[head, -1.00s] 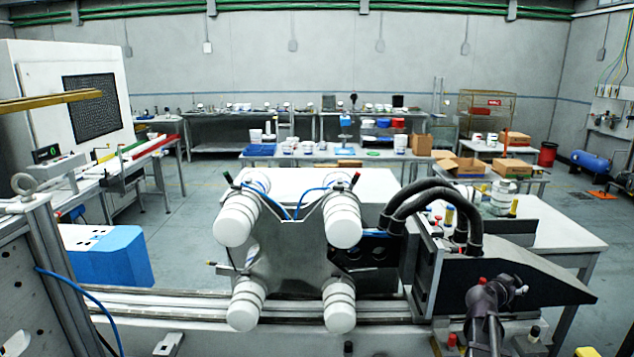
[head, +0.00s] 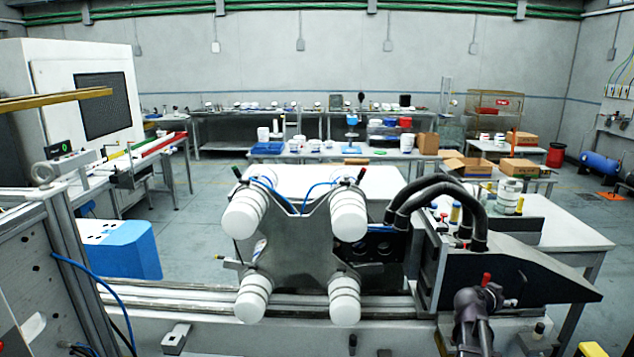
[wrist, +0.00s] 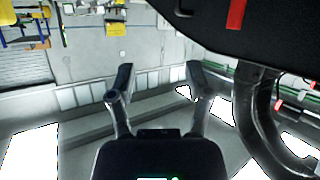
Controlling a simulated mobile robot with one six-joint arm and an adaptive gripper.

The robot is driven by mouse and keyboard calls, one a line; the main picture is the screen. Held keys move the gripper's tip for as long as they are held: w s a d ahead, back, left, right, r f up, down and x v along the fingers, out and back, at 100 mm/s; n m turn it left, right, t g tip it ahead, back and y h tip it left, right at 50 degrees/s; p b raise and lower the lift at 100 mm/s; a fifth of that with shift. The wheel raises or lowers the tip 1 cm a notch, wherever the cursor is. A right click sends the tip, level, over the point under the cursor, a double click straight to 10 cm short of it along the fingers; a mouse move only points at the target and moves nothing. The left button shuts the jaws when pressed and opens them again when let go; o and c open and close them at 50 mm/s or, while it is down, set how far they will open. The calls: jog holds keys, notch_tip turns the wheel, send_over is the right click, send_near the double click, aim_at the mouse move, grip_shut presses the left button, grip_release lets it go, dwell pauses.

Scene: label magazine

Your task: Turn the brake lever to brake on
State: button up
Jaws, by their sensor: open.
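I cannot make out the brake lever for certain in either view. In the wrist view my gripper (wrist: 157,76) is open, its two dark fingers apart with nothing between them. A black body (wrist: 210,25) with a red strip (wrist: 237,14) fills the top right there, beyond the fingers; I cannot tell whether the strip belongs to the lever. In the head view a small red-topped part (head: 486,279) shows at the lower right, by my dark arm and in front of a black wedge-shaped housing (head: 540,280).
A metal plate with four white cylinders (head: 300,235) stands on rails at the centre. Thick black hoses (head: 435,190) arch beside it. A white table (head: 570,235) is at the right, a blue box (head: 125,248) at the left. Open floor lies behind.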

jog(key=s+a+f+n+g+y+b, duration=0.1)
jog(key=s+a+f+n+y, duration=0.3)
jog(key=a, duration=0.9)
jog(key=s+a+f+n+g+y+b, duration=0.2)
jog(key=a+f, duration=0.5)
jog(key=a, duration=0.6)
jog(key=s+a+f+n+g+y+b, duration=0.1)
jog(key=s+a+f+n+g+y, duration=0.2)
jog(key=a, duration=1)
notch_tip(320, 180, down, 3)
jog(key=s+n+y, duration=0.2)
jog(key=y, duration=0.1)
jog(key=shift+s+a+n+b, duration=0.35)
jog(key=shift+a+n, duration=0.05)
